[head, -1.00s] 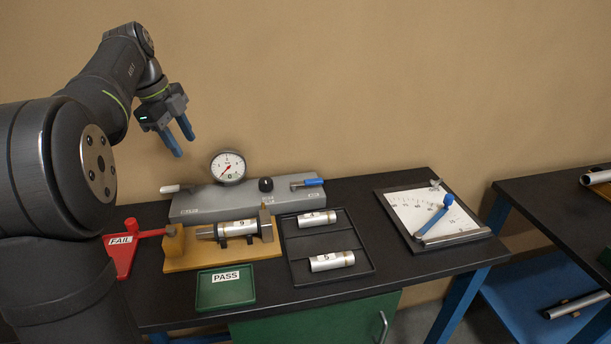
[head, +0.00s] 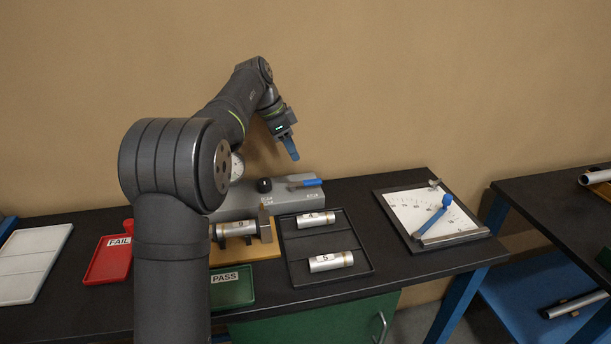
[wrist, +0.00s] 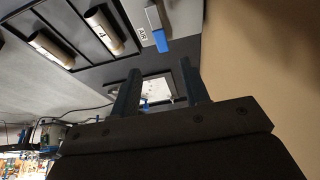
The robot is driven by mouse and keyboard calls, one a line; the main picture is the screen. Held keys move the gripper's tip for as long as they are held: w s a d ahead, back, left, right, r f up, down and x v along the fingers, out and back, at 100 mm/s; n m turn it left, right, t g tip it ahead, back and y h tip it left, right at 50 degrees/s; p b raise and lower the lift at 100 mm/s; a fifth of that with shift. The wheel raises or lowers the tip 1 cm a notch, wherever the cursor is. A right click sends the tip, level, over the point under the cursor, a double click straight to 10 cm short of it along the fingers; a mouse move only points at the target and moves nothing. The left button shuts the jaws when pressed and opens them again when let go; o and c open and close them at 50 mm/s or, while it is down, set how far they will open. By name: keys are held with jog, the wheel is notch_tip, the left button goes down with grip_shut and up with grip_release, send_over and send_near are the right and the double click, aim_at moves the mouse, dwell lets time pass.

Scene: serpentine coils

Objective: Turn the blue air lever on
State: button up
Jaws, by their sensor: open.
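The blue air lever (head: 305,183) sits at the right end of the grey panel (head: 290,203), its blue handle lying flat and pointing right. In the wrist view the blue handle (wrist: 163,45) shows near the top, beside the AIR label. My gripper (head: 293,157) hangs above and slightly left of the lever's handle, apart from it. In the wrist view my gripper's two dark fingers (wrist: 160,90) are spread apart with nothing between them.
A black knob (head: 264,185) stands left of the lever. The black tray (head: 328,268) with two labelled cylinders lies in front. A white chart board (head: 415,212) is to the right. My arm partly hides the gauge (head: 237,166) and the wooden fixture.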

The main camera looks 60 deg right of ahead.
aim_at(308, 181)
jog(key=x, duration=1)
jog(key=shift+s+f, duration=0.1)
jog(key=shift+f, duration=0.15)
grip_shut()
